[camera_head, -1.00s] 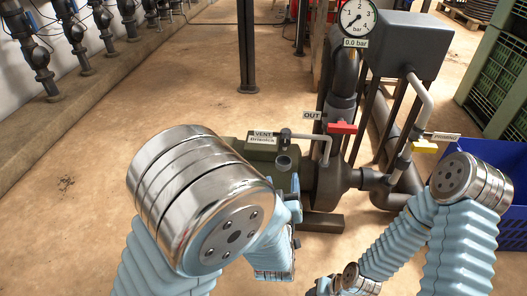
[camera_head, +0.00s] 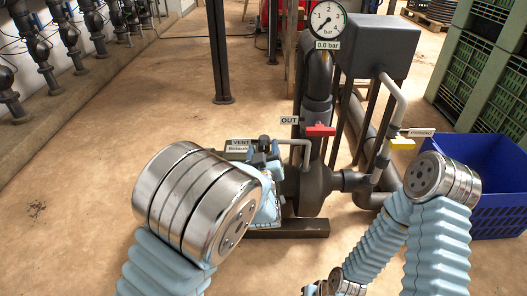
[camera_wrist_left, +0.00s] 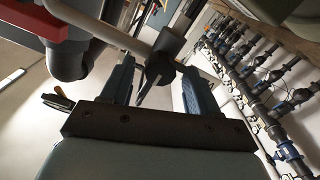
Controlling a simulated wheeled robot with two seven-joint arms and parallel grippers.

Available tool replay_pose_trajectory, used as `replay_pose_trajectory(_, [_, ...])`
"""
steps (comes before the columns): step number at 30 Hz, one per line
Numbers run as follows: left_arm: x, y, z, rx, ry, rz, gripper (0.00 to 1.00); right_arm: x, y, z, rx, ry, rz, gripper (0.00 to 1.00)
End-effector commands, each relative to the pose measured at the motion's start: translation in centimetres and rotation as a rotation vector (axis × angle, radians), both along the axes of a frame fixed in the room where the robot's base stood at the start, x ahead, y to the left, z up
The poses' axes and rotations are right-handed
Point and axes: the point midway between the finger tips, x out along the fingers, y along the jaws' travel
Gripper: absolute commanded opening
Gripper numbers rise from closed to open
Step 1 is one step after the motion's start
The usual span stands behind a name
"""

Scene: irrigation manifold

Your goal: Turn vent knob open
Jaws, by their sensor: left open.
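The vent knob (camera_head: 264,142) is a small dark knob on top of the vent fitting, beside the VENT label (camera_head: 239,146) and a thin grey pipe. My left gripper (camera_head: 268,160) is at the fitting, largely hidden behind my own wrist in the head view. In the left wrist view its two blue fingers (camera_wrist_left: 160,88) are apart. The dark knob (camera_wrist_left: 168,44) shows beyond and between the fingertips, with a dark pointed piece below it. Contact cannot be told. My right arm shows at lower right in the head view, its gripper out of sight.
A red handle (camera_head: 320,131) by the OUT label and a yellow handle (camera_head: 402,144) sit right of the knob. A gauge (camera_head: 327,22) reads 0.0 bar above. A blue crate (camera_head: 490,185) stands at right. Open floor lies to the left.

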Motion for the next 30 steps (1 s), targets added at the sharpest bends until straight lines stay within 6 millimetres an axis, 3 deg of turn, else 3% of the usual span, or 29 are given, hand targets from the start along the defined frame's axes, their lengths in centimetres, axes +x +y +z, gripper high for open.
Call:
replay_pose_trajectory(8, [0.13, 0.01, -0.01, 0.000, 0.001, 0.000, 0.58, 0.00, 0.00, 0.00, 0.000, 0.000, 0.000, 0.43])
replay_pose_trajectory(19, [0.10, 0.00, -0.02, 0.000, 0.001, 0.000, 0.04, 0.00, 0.00, 0.00, 0.000, 0.000, 0.000, 0.43])
replay_pose_trajectory(30, [0.09, -0.03, 0.08, 0.072, 0.001, 0.000, 0.04, -0.01, 0.01, 0.42, 0.000, 0.001, 0.000, 0.43])
